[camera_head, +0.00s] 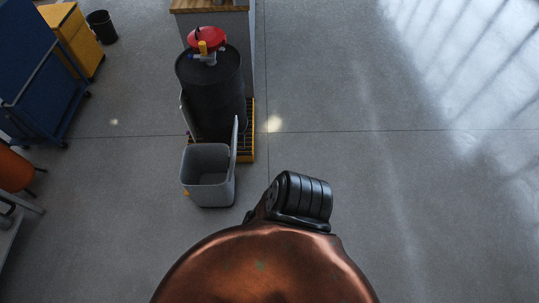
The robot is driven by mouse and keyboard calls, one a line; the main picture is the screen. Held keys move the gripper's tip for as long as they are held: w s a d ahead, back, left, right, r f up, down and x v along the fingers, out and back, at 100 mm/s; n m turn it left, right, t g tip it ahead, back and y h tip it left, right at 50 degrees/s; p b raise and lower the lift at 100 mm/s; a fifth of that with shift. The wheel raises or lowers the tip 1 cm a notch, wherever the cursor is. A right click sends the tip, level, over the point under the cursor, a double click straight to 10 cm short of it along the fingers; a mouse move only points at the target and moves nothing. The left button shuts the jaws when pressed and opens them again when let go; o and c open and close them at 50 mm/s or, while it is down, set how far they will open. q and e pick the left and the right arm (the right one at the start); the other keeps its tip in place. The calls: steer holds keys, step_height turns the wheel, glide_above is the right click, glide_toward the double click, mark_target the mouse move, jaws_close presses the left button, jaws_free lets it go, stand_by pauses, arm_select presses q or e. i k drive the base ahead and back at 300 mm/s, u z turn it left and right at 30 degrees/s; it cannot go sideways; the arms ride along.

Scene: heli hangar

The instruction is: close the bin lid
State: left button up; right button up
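The grey bin (208,191) stands on the floor left of the middle in the head view, with its top open and its inside looking empty. A thin grey panel (234,145), which looks like its lid, stands up nearly edge-on along the bin's right side. Another thin light edge (187,116) rises behind the bin's left side; I cannot tell whether it belongs to the bin. Neither of my grippers shows in this view.
A black drum (211,93) with a red top (207,39) stands on a yellow-edged pallet (247,142) right behind the bin. A blue cart (35,80), yellow cabinet (75,38) and black bucket (101,26) are at the left. Floor to the right is clear.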

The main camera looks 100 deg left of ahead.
mark_target(234, 149)
steer(key=i, duration=1.3)
steer(key=u, duration=4.45)
